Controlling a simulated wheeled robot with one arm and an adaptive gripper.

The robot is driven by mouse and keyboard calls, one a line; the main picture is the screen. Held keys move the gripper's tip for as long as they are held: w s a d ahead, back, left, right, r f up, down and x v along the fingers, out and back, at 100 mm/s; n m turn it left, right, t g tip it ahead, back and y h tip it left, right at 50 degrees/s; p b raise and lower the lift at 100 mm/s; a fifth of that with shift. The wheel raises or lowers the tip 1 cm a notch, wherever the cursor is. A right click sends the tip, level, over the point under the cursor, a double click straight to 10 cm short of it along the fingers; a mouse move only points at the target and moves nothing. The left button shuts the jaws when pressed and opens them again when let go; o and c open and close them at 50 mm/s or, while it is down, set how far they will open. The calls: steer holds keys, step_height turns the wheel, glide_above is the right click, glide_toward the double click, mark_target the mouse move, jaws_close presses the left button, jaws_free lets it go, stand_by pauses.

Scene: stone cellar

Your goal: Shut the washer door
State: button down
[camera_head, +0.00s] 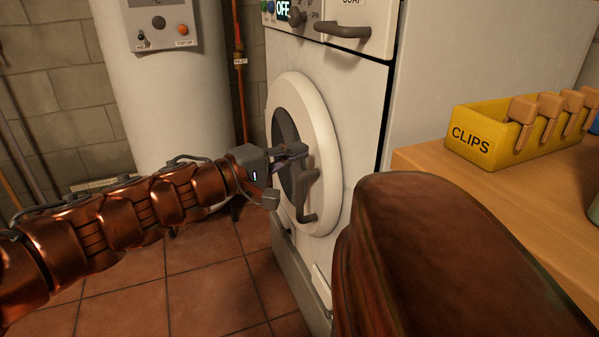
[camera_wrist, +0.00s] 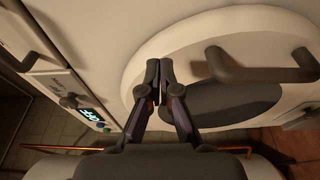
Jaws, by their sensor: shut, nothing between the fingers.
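The washer (camera_head: 375,95) is a white machine with a round white door (camera_head: 328,150) that has a dark window (camera_head: 284,130) and a grey bar handle (camera_head: 312,205). The door lies close against the washer front, and I see no clear gap at its rim. In the wrist view the door (camera_wrist: 190,40) fills the right side, with its handle (camera_wrist: 262,74) right of my fingers. My gripper (camera_head: 304,151) is shut and empty in front of the door, beside the handle. I cannot tell whether the fingertips touch the door; they also show in the wrist view (camera_wrist: 159,72).
A soap drawer with a grey handle (camera_head: 342,31) and a display reading OFF (camera_head: 283,10) are above the door. A white tank (camera_head: 165,95) stands at the left. A wooden table (camera_head: 480,195) with a yellow CLIPS box (camera_head: 474,139) is at the right.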

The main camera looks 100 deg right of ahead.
steer(key=a+b, duration=0.5)
steer(key=a, duration=0.2)
steer(key=shift+s+b, duration=0.25)
steer(key=shift+b, duration=0.15)
steer(key=w+a+r+n+t+y+p, duration=0.1)
steer(key=w+a+r+n+t+p, duration=0.2)
steer(key=w+p, duration=0.55)
steer(key=w+a+r+n+t+y+p, duration=0.15)
steer(key=w+t+p, duration=0.35)
steer(key=p, duration=0.6)
steer(key=w+a+r+n+t+p, duration=0.1)
steer(key=w+a+r+t+p, duration=0.15)
steer(key=w+p, duration=0.65)
steer(key=w+a+r+n+t+y+p, duration=0.1)
steer(key=w+a+r+n+y+p, duration=0.1)
steer(key=a+r+p, duration=0.2)
steer(key=w+a+r+n+t+y+p, duration=0.1)
steer(key=a+r+p, duration=0.3)
steer(key=a+p, duration=0.5)
steer(key=w+a+r+n+t+y+p, duration=0.1)
steer(key=w+a+r+n+y+p, duration=0.1)
steer(key=a+p, duration=0.5)
steer(key=a+r+n+y, duration=0.1)
steer(key=a+r+y, duration=0.1)
steer(key=a, duration=0.3)
steer(key=shift+w+r, duration=0.4)
steer(key=shift+r, duration=0.2)
